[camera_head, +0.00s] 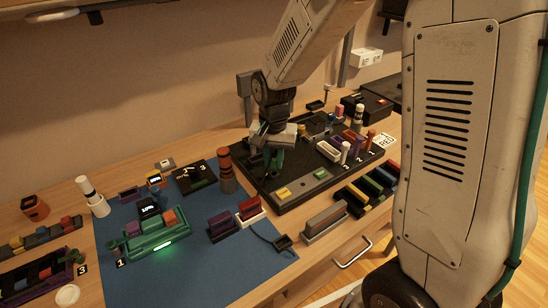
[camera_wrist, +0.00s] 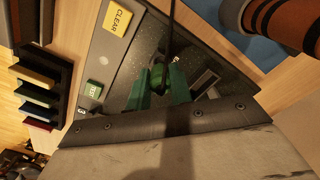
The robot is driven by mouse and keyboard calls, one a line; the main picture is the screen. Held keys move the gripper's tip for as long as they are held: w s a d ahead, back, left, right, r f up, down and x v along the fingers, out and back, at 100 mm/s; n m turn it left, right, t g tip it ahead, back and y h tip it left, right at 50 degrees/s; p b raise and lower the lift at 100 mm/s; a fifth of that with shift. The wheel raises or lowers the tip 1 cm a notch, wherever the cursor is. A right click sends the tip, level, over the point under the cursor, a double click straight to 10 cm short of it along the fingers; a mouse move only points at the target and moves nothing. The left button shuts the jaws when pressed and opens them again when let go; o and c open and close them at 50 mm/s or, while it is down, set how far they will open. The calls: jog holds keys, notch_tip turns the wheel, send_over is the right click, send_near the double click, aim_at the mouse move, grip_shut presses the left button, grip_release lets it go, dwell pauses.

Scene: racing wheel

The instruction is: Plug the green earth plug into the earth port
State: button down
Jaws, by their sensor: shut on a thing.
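My gripper (camera_head: 270,163) is over the left part of a large dark board (camera_head: 300,192). In the wrist view its two green fingers (camera_wrist: 159,88) are shut on a small green plug (camera_wrist: 158,73). A dark cable (camera_wrist: 171,30) runs from near the plug toward the top of the wrist view. The plug lies just above the board's dark surface; I cannot tell whether it touches it. A grey rectangular piece (camera_wrist: 203,83) lies right of the fingers. I cannot make out the earth port; the fingers and wrist cover part of the board there.
A yellow CLEAR button (camera_wrist: 117,18) and a green button (camera_wrist: 93,89) sit on the board. Several upright cylinders and blocks crowd its right side. A rack of coloured bars (camera_head: 367,187) lies in front. A blue mat (camera_head: 190,265) with a green tray (camera_head: 158,236) is left.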

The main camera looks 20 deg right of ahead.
aim_at(275, 160)
jog(key=shift+f, duration=1.2)
jog(key=c, duration=1.2)
grip_release()
jog(key=shift+o, duration=0.2)
jog(key=shift+r, duration=0.1)
notch_tip(275, 160, up, 8)
jog(key=shift+f, duration=0.15)
jog(key=shift+s+f+n, duration=0.1)
jog(key=shift+s+n, duration=0.25)
jog(key=shift+n, duration=0.05)
jog(key=s+d+r+n, duration=0.1)
jog(key=s+r, duration=0.3)
jog(key=s, duration=0.4)
jog(key=s+d+r+n+t, duration=0.1)
jog(key=s+r+n, duration=0.2)
jog(key=s, duration=0.5)
jog(key=s+d+r+n, duration=0.1)
jog(key=s+r+n, duration=0.1)
jog(key=s+r, duration=0.3)
jog(key=s, duration=0.4)
jog(key=shift+d, duration=0.2)
